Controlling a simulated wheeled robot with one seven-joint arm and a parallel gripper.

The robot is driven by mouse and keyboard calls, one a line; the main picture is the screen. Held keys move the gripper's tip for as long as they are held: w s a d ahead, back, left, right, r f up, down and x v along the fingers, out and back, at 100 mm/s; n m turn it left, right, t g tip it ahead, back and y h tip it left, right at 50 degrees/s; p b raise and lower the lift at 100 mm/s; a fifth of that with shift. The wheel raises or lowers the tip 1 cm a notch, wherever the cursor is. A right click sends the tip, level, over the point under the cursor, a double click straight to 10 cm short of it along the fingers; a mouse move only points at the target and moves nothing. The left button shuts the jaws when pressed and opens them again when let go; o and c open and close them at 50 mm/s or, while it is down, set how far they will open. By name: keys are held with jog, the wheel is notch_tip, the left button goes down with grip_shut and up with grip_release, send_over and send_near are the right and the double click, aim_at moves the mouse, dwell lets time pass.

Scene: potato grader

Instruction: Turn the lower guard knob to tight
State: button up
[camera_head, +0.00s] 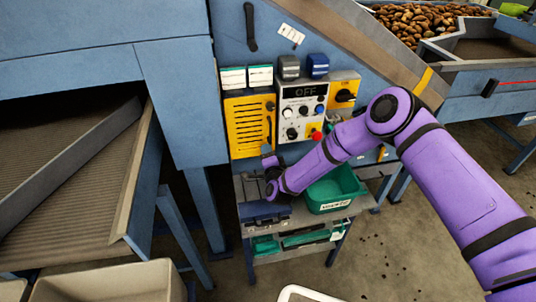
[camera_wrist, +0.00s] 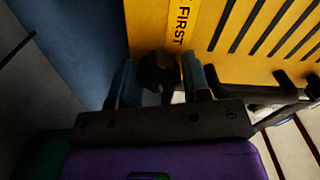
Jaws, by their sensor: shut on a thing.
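The yellow slotted guard (camera_head: 240,124) is on the front of the blue machine, left of the control box. It also fills the upper right of the wrist view (camera_wrist: 235,45), with black lettering ending in "FIRST" on a pale strip. The lower guard knob (camera_wrist: 158,70) is dark and lobed, at the guard's lower edge. My gripper (camera_wrist: 162,84) is shut on this knob, with one finger on each side. In the head view my gripper (camera_head: 268,154) is at the guard's lower right corner and hides the knob. The knob's tightness cannot be told.
A grey control box (camera_head: 303,108) reading "OFF" carries knobs and a red button (camera_head: 317,136) close right of my gripper. Below stands a shelf cart with a green bin (camera_head: 335,188). A black upper knob (camera_head: 270,106) is on the guard's right edge.

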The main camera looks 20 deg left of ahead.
jog(key=shift+f+m, duration=0.15)
jog(key=shift+m, duration=1.15)
jog(key=o, duration=0.6)
jog(key=shift+o, duration=0.2)
jog(key=shift+s, duration=0.1)
jog(key=v, duration=1)
jog(key=shift+s+d, duration=0.25)
